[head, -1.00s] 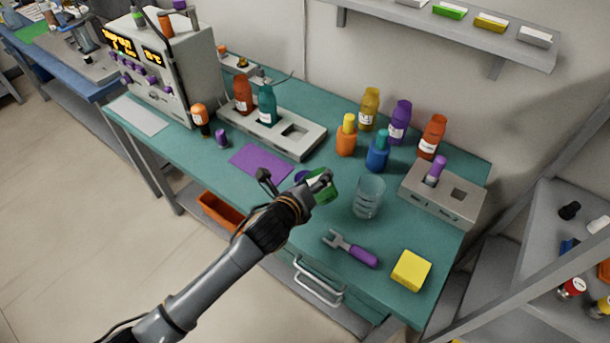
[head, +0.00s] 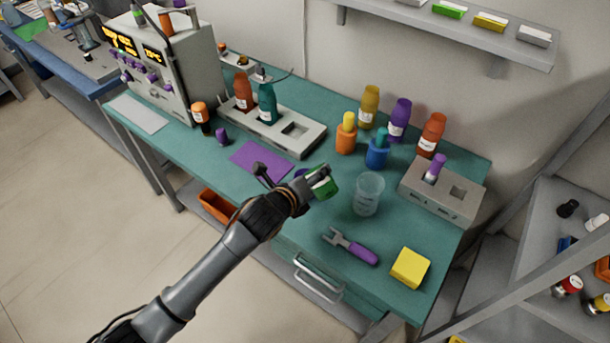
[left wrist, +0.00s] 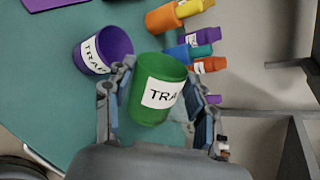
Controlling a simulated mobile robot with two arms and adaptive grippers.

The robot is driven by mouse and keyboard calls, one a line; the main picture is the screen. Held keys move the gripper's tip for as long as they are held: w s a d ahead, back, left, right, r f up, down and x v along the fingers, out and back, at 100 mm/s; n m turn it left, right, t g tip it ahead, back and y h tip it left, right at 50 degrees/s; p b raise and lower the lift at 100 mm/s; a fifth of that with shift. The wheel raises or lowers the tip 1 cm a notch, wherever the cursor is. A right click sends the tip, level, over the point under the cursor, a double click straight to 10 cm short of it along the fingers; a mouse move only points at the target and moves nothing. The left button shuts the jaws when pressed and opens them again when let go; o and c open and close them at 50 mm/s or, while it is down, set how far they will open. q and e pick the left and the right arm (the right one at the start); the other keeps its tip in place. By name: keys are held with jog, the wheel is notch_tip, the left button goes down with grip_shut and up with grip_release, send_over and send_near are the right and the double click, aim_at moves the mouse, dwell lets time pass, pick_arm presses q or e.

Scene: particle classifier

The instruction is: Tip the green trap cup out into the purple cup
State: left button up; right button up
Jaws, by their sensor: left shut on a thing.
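The green trap cup (left wrist: 160,85) is held in my left gripper (left wrist: 158,95), whose fingers lie on either side of it. It bears a white label, and its open rim faces the top of the left wrist view. In the head view the green cup (head: 326,184) is at the end of my left arm, above the bench and partly covered by the gripper. The purple cup (left wrist: 106,50), also labelled, is just left of the green cup in the left wrist view. In the head view it is mostly hidden behind my gripper. My right gripper is not in view.
A clear beaker (head: 368,194) stands right of the green cup. An orange bottle (head: 346,138) and a blue bottle (head: 378,150) stand behind. A purple-handled tool (head: 350,248) and a yellow block (head: 411,267) lie toward the front right. A purple mat (head: 262,160) lies to the left.

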pick_arm(q)
jog(key=shift+w+a+r+n+g+h, duration=0.2)
jog(key=shift+r+n+g+h, duration=0.15)
jog(key=shift+n+g, duration=0.2)
dwell(0.8)
jog(key=shift+w+a+r+n+g, duration=0.1)
jog(key=shift+w+r+n+g, duration=0.1)
jog(key=shift+n+g, duration=0.25)
dwell(0.5)
jog(key=shift+w+a+r+n+h+p, duration=0.1)
jog(key=shift+w+a+n+h+p, duration=0.15)
jog(key=shift+n+h+p, duration=0.1)
dwell(0.3)
jog(key=shift+w+a+n+g, duration=0.2)
jog(key=shift+w+n+g, duration=0.05)
jog(key=shift+g, duration=0.15)
jog(key=shift+w+a+r+h, duration=0.1)
jog(key=shift+h, duration=0.2)
dwell(0.6)
jog(key=shift+w+a+r+n+g+h+b, duration=0.15)
jog(key=shift+w+n+g+h+b, duration=0.1)
jog(key=shift+n+g+b, duration=0.35)
jog(key=shift+w+a+n+g+h+b, duration=0.15)
jog(key=shift+n+g+h+b, duration=0.15)
jog(key=shift+b, duration=0.45)
dwell(0.7)
jog(key=shift+w+a+n+g+h+b, duration=0.3)
jog(key=shift+n+g+h+b, duration=0.25)
jog(key=shift+b, duration=0.95)
